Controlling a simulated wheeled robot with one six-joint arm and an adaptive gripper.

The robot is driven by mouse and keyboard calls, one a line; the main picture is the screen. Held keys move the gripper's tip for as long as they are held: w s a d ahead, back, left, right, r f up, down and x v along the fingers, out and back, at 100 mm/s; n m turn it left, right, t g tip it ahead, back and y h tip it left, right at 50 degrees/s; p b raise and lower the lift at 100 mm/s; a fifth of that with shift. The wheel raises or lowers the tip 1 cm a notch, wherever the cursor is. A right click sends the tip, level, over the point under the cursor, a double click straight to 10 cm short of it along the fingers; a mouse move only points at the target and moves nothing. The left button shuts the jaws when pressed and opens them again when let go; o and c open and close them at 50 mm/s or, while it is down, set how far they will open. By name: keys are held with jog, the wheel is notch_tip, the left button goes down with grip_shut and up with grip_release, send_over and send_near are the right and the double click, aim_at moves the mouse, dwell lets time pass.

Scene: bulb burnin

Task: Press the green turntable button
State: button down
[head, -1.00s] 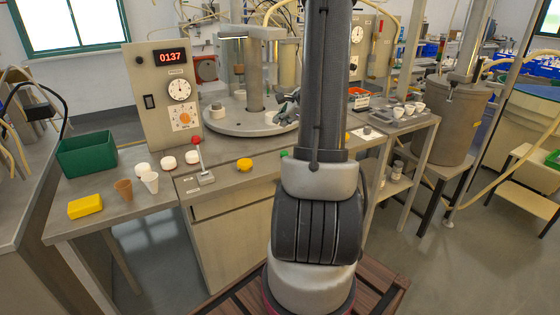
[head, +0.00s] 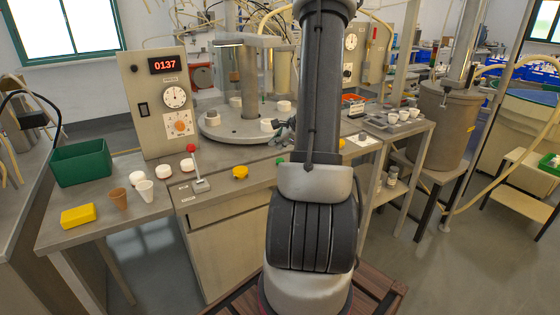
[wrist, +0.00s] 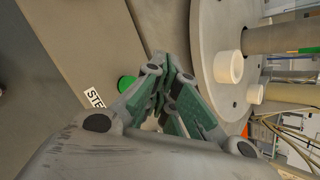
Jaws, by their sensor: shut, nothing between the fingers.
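The green button (head: 280,160) shows in the head view on the front of the bench, just left of my arm and partly hidden by it. In the wrist view the green button (wrist: 126,83) sits beside a white label (wrist: 95,98) reading "STE", the rest hidden. My gripper (wrist: 165,75) is shut and empty, its fingertips just right of the button in the wrist view; I cannot tell its height above the bench. In the head view my gripper (head: 280,128) is partly hidden behind my arm. The round grey turntable (head: 235,128) lies behind the button.
White pieces, one being a disc (wrist: 228,67), sit on the turntable. A yellow button (head: 240,173) and a red-knobbed lever (head: 194,165) stand left of the green button. A control panel with display 0137 (head: 165,65) rises behind. A green bin (head: 80,163) is far left.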

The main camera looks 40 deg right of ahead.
jog(key=shift+f, duration=1.35)
jog(key=shift+f, duration=0.15)
dwell(0.3)
jog(key=shift+f, duration=0.3)
